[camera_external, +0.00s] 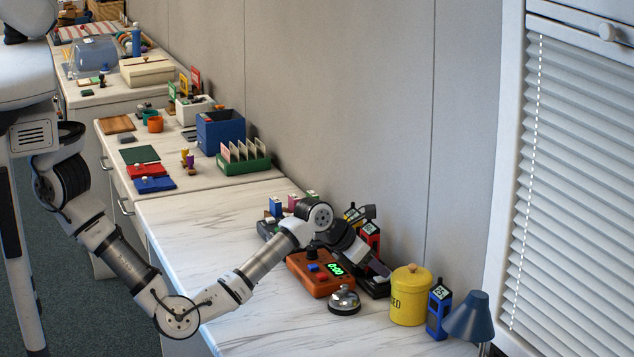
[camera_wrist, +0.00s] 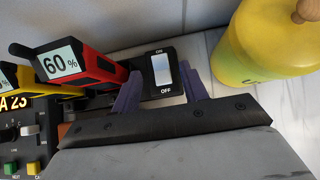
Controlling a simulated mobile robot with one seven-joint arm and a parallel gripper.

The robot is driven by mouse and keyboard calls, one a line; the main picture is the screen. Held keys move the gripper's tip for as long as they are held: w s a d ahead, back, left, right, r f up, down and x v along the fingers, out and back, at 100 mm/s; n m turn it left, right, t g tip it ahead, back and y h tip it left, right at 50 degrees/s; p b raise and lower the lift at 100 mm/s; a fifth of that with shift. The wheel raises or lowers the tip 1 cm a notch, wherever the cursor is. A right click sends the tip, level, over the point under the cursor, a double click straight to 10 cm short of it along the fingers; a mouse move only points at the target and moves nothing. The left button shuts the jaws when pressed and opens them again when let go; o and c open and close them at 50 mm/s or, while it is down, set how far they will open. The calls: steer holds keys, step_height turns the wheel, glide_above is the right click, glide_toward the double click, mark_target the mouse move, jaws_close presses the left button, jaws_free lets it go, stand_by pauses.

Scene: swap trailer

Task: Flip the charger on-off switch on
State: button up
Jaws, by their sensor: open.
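The charger's on-off switch (camera_wrist: 162,70) is a pale rocker in a black plate, marked ON at the far end and OFF at the near end. I cannot tell which side is pressed. My gripper (camera_wrist: 160,78) is open, with one purple finger on each side of the switch in the wrist view; contact cannot be told. In the external view my gripper (camera_external: 380,269) is over the right part of the black charger (camera_external: 374,288), hiding the switch there. A red device showing 60% (camera_wrist: 80,64) stands in the charger, left of the switch.
A yellow canister (camera_external: 410,296) stands close right of the charger; it also fills the wrist view's right (camera_wrist: 265,45). An orange timer box (camera_external: 312,278) and a silver bell (camera_external: 344,300) are in front. A blue device (camera_external: 438,310) and blue lamp (camera_external: 471,318) are farther right. The wall is behind.

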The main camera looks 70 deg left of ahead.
steer(key=shift+x, duration=1.4)
